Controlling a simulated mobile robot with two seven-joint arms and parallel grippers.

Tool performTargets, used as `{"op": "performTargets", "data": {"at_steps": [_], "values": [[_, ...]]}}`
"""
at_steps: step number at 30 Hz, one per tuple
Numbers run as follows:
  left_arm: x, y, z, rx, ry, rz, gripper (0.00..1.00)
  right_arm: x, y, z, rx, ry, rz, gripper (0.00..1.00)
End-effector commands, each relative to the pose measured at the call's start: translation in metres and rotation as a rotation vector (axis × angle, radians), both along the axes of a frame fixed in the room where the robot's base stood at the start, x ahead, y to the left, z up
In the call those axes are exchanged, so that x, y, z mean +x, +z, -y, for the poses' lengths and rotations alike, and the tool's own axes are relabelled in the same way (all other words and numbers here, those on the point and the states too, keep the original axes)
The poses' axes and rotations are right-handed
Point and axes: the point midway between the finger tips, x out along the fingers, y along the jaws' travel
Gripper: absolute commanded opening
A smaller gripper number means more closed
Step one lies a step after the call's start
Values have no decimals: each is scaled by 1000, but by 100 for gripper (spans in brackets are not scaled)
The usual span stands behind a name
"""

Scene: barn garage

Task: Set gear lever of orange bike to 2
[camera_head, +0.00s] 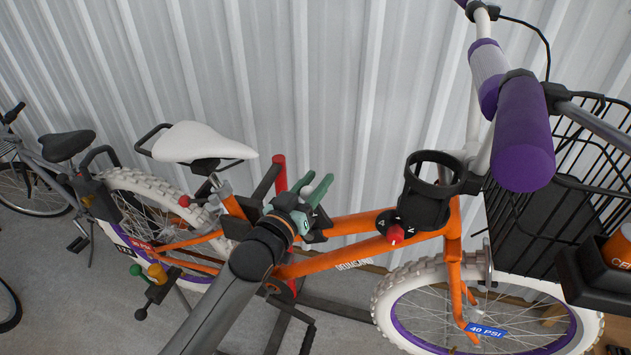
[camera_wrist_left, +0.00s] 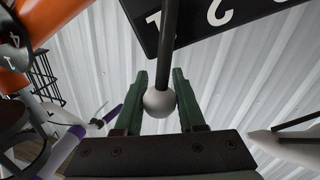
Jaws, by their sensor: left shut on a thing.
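The orange bike (camera_head: 325,268) stands against the corrugated wall, with a white seat and purple grips. My left gripper (camera_head: 316,188) has green fingers and is at the middle of its frame. It is shut on the white ball knob of the gear lever (camera_wrist_left: 159,101), which sits between the fingers in the left wrist view. The lever's dark rod runs up from the knob across a black number plate (camera_wrist_left: 215,22). A white 2 and other partly cut-off digits show on the plate. I cannot tell exactly which number the lever marks. My right gripper is not in view.
A red knob (camera_head: 396,235) on a numbered black dial and a black cup holder (camera_head: 430,190) are on the frame, right of my gripper. A wire basket (camera_head: 560,215) is at the right. Another bike (camera_head: 45,165) stands at the far left.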

Motion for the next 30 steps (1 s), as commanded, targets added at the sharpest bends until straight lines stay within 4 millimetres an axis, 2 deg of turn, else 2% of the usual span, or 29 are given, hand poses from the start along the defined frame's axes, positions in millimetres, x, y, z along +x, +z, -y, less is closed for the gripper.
{"op": "performTargets", "data": {"at_steps": [1, 6, 8, 30], "values": [[0, 0, 0, 0, 0, 0, 24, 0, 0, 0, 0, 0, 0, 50], [0, 0, 0, 0, 0, 0, 4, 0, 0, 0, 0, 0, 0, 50], [0, 0, 0, 0, 0, -1, 0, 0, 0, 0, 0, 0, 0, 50], [0, -1, 0, 0, 0, -1, 0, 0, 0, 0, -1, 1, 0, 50]]}}
